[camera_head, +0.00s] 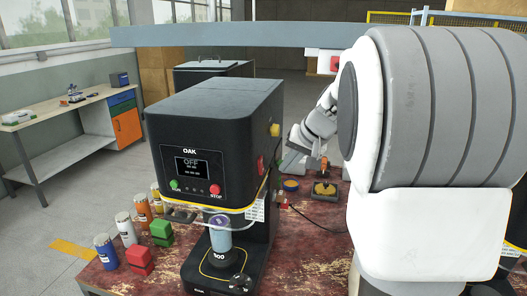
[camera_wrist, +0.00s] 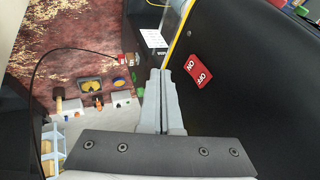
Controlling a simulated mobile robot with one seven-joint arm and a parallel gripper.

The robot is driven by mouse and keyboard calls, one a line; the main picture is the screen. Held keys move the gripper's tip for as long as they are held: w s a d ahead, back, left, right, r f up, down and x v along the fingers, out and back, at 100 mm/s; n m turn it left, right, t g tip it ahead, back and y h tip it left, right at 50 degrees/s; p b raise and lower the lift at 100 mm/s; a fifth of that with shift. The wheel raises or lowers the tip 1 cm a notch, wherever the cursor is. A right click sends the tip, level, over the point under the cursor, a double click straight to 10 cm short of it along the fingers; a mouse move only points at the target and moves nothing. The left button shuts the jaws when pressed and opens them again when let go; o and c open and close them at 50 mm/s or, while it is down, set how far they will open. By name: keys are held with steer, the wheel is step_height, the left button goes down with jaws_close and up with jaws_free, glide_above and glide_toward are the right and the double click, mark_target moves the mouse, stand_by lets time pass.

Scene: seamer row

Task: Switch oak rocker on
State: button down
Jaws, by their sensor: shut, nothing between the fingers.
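The OAK machine (camera_head: 215,140) is a black seamer standing on the table, and its screen (camera_head: 191,167) reads OFF. Its red rocker (camera_head: 261,165) is on the right side face. In the wrist view the rocker (camera_wrist: 198,71) is marked ON and OFF; I cannot tell which end is pressed. My gripper (camera_wrist: 165,72) is shut and empty, with its fingertips left of the rocker and apart from it in the picture. In the head view my gripper (camera_head: 292,146) is right of the machine, partly hidden by my arm.
A yellow knob (camera_head: 275,129) sits above the rocker. A can (camera_head: 220,234) stands under the machine's head. Several cans and red and green blocks (camera_head: 139,261) stand at left. A cable (camera_wrist: 52,58) crosses the red-brown tabletop (camera_wrist: 85,30), with small tools beyond.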

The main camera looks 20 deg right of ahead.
mark_target(261, 166)
steer(key=a, duration=0.1)
steer(key=w+a, duration=0.1)
steer(key=w+a+p, duration=0.1)
steer(key=shift+w+a+f, duration=0.1)
steer(key=shift+a+f, duration=0.05)
steer(key=shift+f, duration=0.15)
steer(key=shift+f+b, duration=0.15)
steer(key=shift+b, duration=0.35)
steer(key=shift+w+a+b, duration=0.1)
steer(key=shift+a+b, duration=0.05)
steer(key=shift+b, duration=0.2)
steer(key=shift+r+y+p, duration=0.3)
steer(key=shift+r+p, duration=0.2)
steer(key=shift+r, duration=0.45)
